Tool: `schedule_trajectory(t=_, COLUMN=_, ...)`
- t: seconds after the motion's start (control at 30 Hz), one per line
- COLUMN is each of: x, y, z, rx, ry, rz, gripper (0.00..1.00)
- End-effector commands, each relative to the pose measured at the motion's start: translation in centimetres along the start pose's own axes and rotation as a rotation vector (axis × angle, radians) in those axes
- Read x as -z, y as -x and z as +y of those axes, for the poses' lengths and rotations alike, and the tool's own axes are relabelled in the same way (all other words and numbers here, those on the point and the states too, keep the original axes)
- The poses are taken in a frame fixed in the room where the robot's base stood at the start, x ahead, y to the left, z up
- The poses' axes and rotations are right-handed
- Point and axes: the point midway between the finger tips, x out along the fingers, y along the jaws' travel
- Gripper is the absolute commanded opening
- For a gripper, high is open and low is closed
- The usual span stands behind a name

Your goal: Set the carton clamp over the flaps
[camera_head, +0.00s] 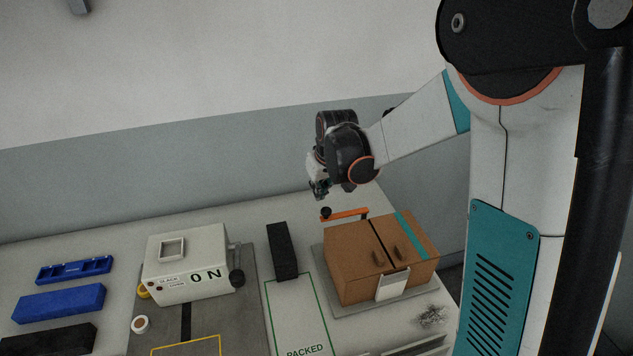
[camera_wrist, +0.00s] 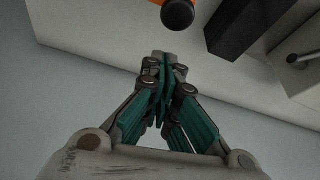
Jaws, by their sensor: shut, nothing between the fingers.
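The brown carton (camera_head: 362,273) stands on a grey plate at the right of the table. Its top flaps (camera_head: 388,238) look closed, with a dark line between them and two brown tabs on top. An orange bar with a black knob (camera_head: 347,214), which looks like the clamp, is at the carton's back edge; I cannot tell how it is attached. The knob also shows at the top of the wrist view (camera_wrist: 178,14). My gripper (camera_head: 318,193) is shut and empty, above and behind the knob, apart from it. Its fingertips meet in the wrist view (camera_wrist: 165,57).
A white box machine marked "ON" (camera_head: 190,258) stands left of the carton. A black block (camera_head: 282,250) lies between them, behind a green-outlined "PACKED" area (camera_head: 300,315). Blue blocks (camera_head: 60,302) lie at far left. A wall rises behind the table.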

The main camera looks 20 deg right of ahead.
Motion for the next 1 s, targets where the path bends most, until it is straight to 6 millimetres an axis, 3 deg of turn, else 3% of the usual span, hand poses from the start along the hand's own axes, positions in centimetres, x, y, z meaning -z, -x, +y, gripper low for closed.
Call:
schedule_trajectory(t=0.2, x=-1.7, y=0.3, z=0.0, rx=0.0, ry=0.0, rz=0.0, gripper=0.0)
schedule_trajectory(t=1.0, x=-2.5, y=0.6, z=-0.3, rx=0.022, ry=0.059, rz=0.0, gripper=0.0)
